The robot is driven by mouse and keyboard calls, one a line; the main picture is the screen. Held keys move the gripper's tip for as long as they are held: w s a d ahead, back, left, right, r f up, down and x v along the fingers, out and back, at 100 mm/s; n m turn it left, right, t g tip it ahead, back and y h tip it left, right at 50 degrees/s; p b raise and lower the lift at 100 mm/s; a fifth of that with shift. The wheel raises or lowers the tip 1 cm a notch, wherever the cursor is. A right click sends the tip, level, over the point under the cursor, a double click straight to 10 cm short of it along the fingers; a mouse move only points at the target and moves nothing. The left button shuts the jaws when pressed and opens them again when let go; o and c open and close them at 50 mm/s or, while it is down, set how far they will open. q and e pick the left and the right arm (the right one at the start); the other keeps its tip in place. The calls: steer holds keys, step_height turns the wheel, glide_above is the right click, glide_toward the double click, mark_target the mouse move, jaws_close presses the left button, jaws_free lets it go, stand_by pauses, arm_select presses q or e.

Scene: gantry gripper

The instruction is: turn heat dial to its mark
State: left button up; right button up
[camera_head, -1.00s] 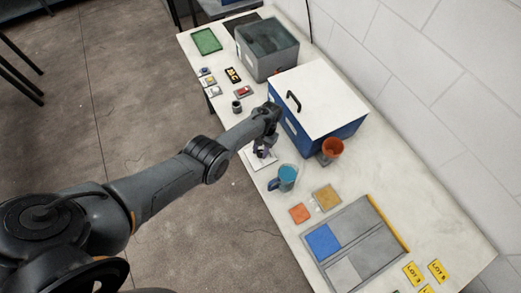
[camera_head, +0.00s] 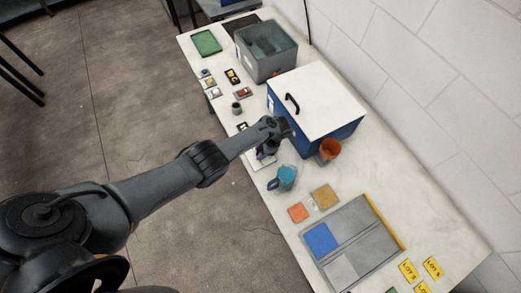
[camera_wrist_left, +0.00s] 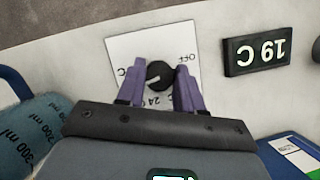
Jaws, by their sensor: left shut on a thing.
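The heat dial (camera_wrist_left: 159,74) is a round black knob with a white pointer line, set on a white plate (camera_wrist_left: 125,50). In the left wrist view the pointer lies toward the lower left. Printed marks include "OFF" at the upper right and "24" below the knob; another mark at the left is partly hidden. My left gripper (camera_wrist_left: 160,78) has its purple fingers shut on the knob, one on each side. In the head view my left gripper (camera_head: 265,152) is over the white plate (camera_head: 263,163), hiding the knob. My right gripper is not in view.
A black "19 C" display (camera_wrist_left: 257,51) is beside the plate. Small tiles and a grey tray (camera_head: 350,245) lie nearer the front.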

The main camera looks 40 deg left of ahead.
arm_select(q)
steer(key=shift+m+t+y+p, duration=0.3)
steer(key=shift+m+t+p, duration=0.1)
steer(key=shift+m, duration=0.7)
steer(key=o, duration=1)
steer(key=shift+d, duration=0.1)
steer(key=shift+d+r+p, duration=0.1)
steer(key=shift+r+p, duration=0.2)
steer(key=shift+r, duration=0.2)
steer(key=shift+p+v, duration=1.5)
steer(key=shift+v, duration=3.4)
